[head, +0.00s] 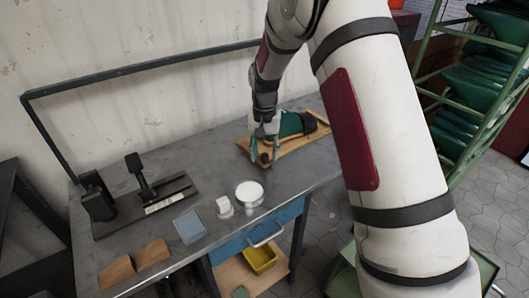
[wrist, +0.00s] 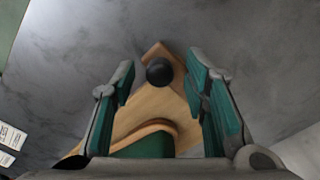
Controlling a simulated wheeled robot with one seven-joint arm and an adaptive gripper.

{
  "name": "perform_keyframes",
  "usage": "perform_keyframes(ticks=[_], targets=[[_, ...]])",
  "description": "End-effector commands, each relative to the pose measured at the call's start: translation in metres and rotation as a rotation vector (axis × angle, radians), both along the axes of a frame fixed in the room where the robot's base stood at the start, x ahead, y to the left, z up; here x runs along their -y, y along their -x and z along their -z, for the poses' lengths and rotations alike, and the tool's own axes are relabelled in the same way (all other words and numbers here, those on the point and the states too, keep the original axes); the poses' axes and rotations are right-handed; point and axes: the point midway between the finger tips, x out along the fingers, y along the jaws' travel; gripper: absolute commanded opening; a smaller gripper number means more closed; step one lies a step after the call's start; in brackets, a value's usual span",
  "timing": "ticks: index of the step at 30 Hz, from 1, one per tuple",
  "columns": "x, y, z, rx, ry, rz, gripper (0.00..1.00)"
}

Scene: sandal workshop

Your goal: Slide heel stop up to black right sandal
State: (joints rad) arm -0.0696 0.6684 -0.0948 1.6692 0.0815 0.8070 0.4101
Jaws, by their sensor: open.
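A wooden jig board (head: 296,144) lies on the bench, and a sandal (head: 291,124) rests on it. The sandal shows a green upper and a dark band at its far end. Its rounded tan end and green part (wrist: 145,146) show at the bottom of the wrist view. The heel stop appears as a black round knob (wrist: 159,71) at the board's near end, also in the head view (head: 264,158). My gripper (head: 263,151) is open, pointing down, with its fingers (wrist: 160,78) on either side of the knob, apparently not touching it. The fingers partly hide the board.
A white round dish (head: 249,192), a white block (head: 224,205), a blue-grey pad (head: 189,227) and wooden wedges (head: 153,253) lie to the left on the bench. A black stand (head: 142,180) is farther left. A green rack (head: 463,100) stands at right.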

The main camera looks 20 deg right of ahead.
Motion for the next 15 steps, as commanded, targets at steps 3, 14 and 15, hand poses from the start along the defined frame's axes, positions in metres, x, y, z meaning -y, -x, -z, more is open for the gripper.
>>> perform_keyframes(ticks=[3,14,15], targets=[[0.0,0.0001,-0.0001,0.0,0.0,0.0,0.41],[0.0,0.0,-0.0003,0.0,0.0,0.0,0.0],[0.0012,-0.0004,-0.0002,0.0,0.0,0.0,0.0]])
